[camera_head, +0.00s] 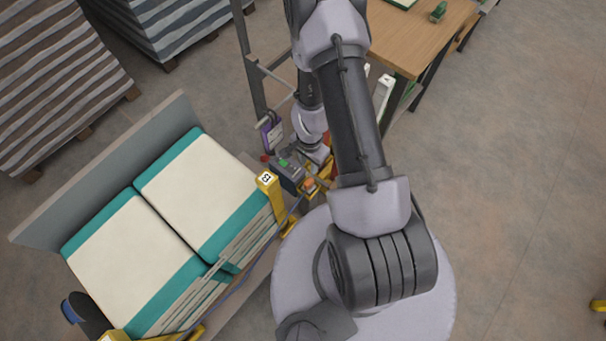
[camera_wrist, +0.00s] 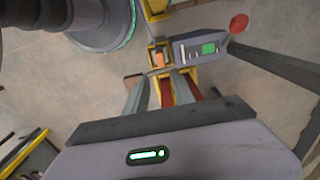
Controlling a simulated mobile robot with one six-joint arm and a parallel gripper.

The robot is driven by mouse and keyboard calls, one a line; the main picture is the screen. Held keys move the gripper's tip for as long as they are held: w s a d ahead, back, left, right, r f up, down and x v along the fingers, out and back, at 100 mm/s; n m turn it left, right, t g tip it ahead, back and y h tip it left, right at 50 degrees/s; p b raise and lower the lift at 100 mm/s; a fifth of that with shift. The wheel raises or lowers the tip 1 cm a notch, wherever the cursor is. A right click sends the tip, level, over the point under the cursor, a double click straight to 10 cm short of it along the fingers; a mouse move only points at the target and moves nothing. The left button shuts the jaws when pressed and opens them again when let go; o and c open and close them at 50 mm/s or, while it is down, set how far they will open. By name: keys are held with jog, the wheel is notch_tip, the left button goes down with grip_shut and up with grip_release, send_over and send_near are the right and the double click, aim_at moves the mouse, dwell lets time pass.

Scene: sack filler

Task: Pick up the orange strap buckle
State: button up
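The orange strap buckle (camera_wrist: 158,59) sits in a small yellow holder beside a grey box with a green display in the wrist view. In the head view the buckle (camera_head: 309,184) is a small orange patch just right of that box. My gripper (camera_wrist: 175,77) points toward the holder, with its grey fingers spread apart and nothing seen held between them. The buckle lies just beyond the fingertips, toward the left one. In the head view my gripper (camera_head: 318,158) is small and partly hidden by my arm.
The grey control box (camera_wrist: 201,49) with a red knob (camera_wrist: 239,23) stands close beside the buckle. A wooden table (camera_head: 418,38) stands at the back.

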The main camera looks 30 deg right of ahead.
aim_at(309, 181)
jog(key=f+b, duration=1)
jog(key=f, duration=0.1)
jog(key=shift+s+f, duration=0.25)
jog(key=f+b, duration=0.2)
jog(key=f, duration=0.1)
jog(key=f+b, duration=0.2)
jog(key=shift+w+d+f, duration=0.1)
jog(key=shift+w+d, duration=0.15)
jog(key=shift+w, duration=0.05)
jog(key=shift+r, duration=0.2)
grip_shut()
